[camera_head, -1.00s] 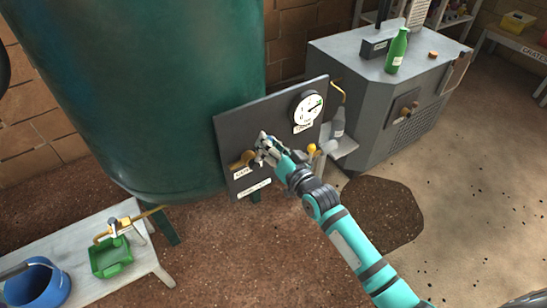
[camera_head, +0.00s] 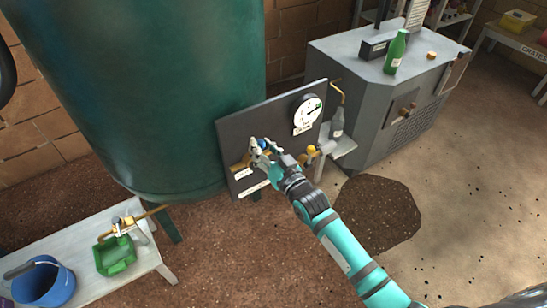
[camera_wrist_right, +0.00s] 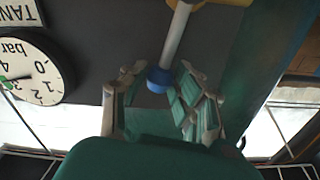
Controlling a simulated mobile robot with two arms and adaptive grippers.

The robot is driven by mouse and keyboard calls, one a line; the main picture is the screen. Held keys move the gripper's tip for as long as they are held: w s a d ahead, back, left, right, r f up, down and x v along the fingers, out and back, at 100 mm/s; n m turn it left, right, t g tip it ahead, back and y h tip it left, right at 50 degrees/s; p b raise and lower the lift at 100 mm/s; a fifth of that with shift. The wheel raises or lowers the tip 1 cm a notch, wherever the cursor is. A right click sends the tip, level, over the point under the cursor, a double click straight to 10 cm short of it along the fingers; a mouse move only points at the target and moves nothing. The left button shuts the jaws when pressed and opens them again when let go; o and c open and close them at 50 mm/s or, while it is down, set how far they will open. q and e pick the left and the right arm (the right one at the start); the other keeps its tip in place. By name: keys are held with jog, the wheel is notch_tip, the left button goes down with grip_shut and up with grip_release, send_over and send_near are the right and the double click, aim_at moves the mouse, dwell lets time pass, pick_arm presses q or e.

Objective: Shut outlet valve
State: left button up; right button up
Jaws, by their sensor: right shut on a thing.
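A valve lever with a blue knob (camera_head: 262,143) stands out from the dark panel (camera_head: 285,118). It joins a brass pipe (camera_head: 238,163) at the panel's lower left, above a small white label (camera_head: 242,174) too small to read surely. My right gripper (camera_head: 261,150) is shut on the lever at its knob. In the right wrist view, the fingers (camera_wrist_right: 160,90) stand on both sides of the blue knob (camera_wrist_right: 158,79), at the end of a pale rod (camera_wrist_right: 177,35). My left gripper is not in view.
A gauge (camera_head: 307,111) sits upper right on the panel. A second brass fitting (camera_head: 311,150) is right of my gripper. A green tank (camera_head: 140,90) stands left, a grey machine (camera_head: 370,85) right.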

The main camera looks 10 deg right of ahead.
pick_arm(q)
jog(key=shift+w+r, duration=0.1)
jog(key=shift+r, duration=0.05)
pick_arm(e)
jog(key=shift+a, duration=0.15)
jog(key=shift+s+a+n+p, duration=0.2)
jog(key=shift+n+p, duration=0.1)
jog(key=shift+n, duration=0.1)
jog(key=shift+s+a+n+p, duration=0.15)
jog(key=shift+a+n+p, duration=0.15)
jog(key=shift+a+n, duration=0.45)
jog(key=o, duration=0.9)
jog(key=shift+d, duration=0.25)
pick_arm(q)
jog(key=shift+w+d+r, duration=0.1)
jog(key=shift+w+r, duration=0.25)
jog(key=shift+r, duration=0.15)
pick_arm(e)
jog(key=shift+r, duration=0.1)
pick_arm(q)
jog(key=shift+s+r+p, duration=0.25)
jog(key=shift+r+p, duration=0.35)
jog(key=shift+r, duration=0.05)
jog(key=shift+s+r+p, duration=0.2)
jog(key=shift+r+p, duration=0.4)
pick_arm(e)
jog(key=v, duration=0.4)
